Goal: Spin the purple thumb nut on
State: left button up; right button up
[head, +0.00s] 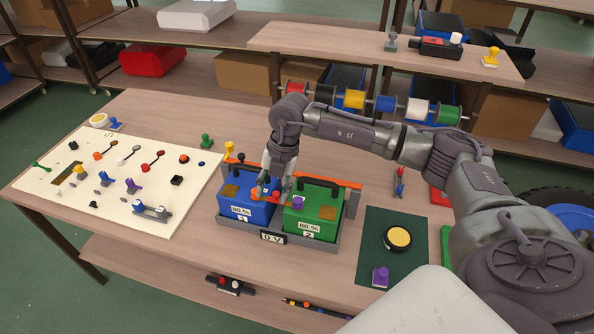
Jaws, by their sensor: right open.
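A small purple piece, which looks like the thumb nut (298,203), sits at the top front of the green battery (305,222), marked 2. I cannot tell whether it is threaded on or only resting there. My right gripper (272,192) points down over the blue battery (238,203), marked 1, just left of the purple piece. It is open, and its fingers partly hide red pieces there. Other purple pieces are a winged one on the cream board (133,186) and a knob-shaped one on the dark green mat (380,277). My left gripper is out of view.
Both batteries stand in a grey tray (325,250) with a 0 V display and orange bars behind. The cream board (150,213) with several small parts lies left. A mat (367,240) with a yellow disc lies right. A spool rack (370,103) stands behind my arm.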

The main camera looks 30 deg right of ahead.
aim_at(297, 201)
jog(key=d+h, duration=0.1)
jog(key=d, duration=0.1)
jog(key=d+r+m+h, duration=0.1)
jog(key=d, duration=0.4)
jog(key=shift+s+r+h, duration=0.1)
jog(key=shift+r+h, duration=0.25)
jog(key=shift+h, duration=0.05)
notch_tip(297, 201, down, 9)
jog(key=b, duration=0.6)
jog(key=shift+r, duration=0.1)
jog(key=shift+c, duration=0.5)
grip_shut()
jog(key=m, duration=1.8)
jog(key=shift+a+m, duration=0.25)
jog(key=shift+m, duration=0.25)
jog(key=shift+d+m, duration=0.15)
jog(key=shift+m, duration=1.15)
jog(key=shift+d+m, duration=0.15)
jog(key=shift+m, duration=0.15)
jog(key=shift+o, duration=0.3)
grip_release()
